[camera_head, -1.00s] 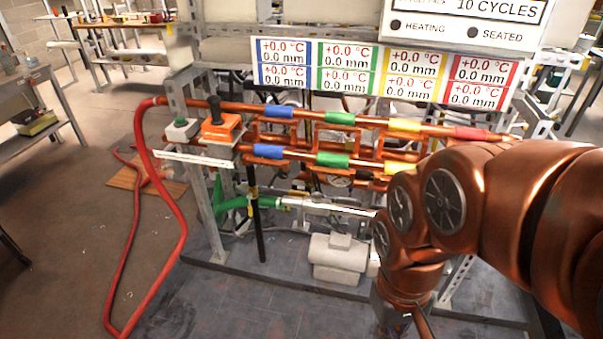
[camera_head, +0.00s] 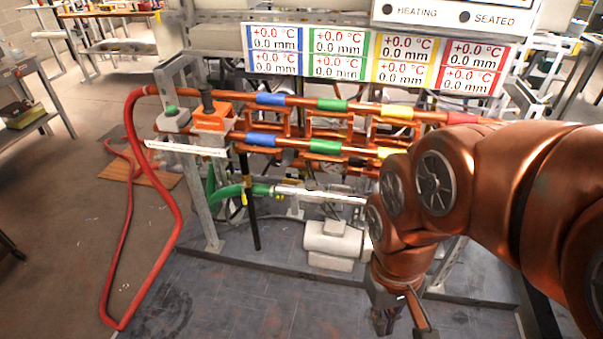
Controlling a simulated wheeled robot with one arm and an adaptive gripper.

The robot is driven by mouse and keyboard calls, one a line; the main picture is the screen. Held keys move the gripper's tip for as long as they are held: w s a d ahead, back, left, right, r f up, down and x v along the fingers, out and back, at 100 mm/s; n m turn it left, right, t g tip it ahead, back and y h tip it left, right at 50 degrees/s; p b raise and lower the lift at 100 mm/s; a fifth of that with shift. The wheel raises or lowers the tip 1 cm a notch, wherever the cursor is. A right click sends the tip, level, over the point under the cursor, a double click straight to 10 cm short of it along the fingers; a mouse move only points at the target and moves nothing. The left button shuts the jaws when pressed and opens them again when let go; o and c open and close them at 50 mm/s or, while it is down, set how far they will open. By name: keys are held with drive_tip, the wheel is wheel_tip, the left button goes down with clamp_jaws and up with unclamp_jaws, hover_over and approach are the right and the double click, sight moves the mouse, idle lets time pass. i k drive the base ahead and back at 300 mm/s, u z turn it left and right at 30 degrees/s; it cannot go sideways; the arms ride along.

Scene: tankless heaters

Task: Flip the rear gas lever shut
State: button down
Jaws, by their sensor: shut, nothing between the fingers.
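I cannot pick out the rear gas lever for sure in this view. A rack holds two rows of copper pipe, a rear pipe (camera_head: 300,101) and a front pipe (camera_head: 290,141), both with coloured sleeves. My gripper (camera_head: 402,322) is low in the picture, pointing down in front of the rack, shut and empty. It is apart from the pipes. My arm hides the right part of the rack.
A red hose (camera_head: 165,270) loops from the rack's left end onto the floor. A white motor-like unit (camera_head: 333,240) sits low behind my gripper. A readout panel (camera_head: 375,58) is above the pipes. The floor in front is clear.

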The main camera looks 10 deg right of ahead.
sight(243, 185)
drive_tip(key=u, duration=0.05)
drive_tip(key=k, duration=0.55)
drive_tip(key=u, duration=0.4)
drive_tip(key=i, duration=1.05)
drive_tip(key=u, duration=0.75)
